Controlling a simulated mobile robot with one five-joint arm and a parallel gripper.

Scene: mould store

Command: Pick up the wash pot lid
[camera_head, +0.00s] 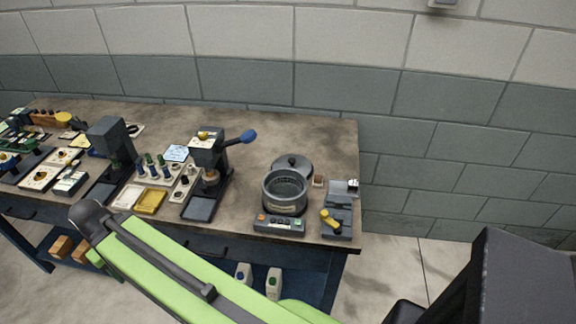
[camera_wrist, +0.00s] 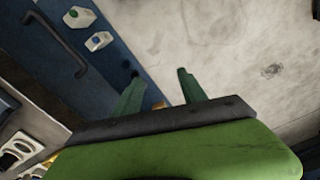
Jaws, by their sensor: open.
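The wash pot lid (camera_head: 292,162) is a dark grey disc with a small knob. It lies on the bench just behind the wash pot (camera_head: 285,196), which hides its near part. The pot is a round grey vessel, open on top, with a control box on its front. In the wrist view my gripper (camera_wrist: 159,86) has its two green fingers apart with nothing held between them. The wrist view shows the floor and the blue bench front, not the lid. In the head view my green arm crosses in front of the bench; my fingers cannot be made out there.
The bench (camera_head: 262,140) stands against a block wall. A lever press (camera_head: 208,160) with a blue knob stands left of the pot. A grey fixture with a yellow handle (camera_head: 330,218) is at its right. White bottles (camera_head: 273,284) stand below. The bench behind the lid is clear.

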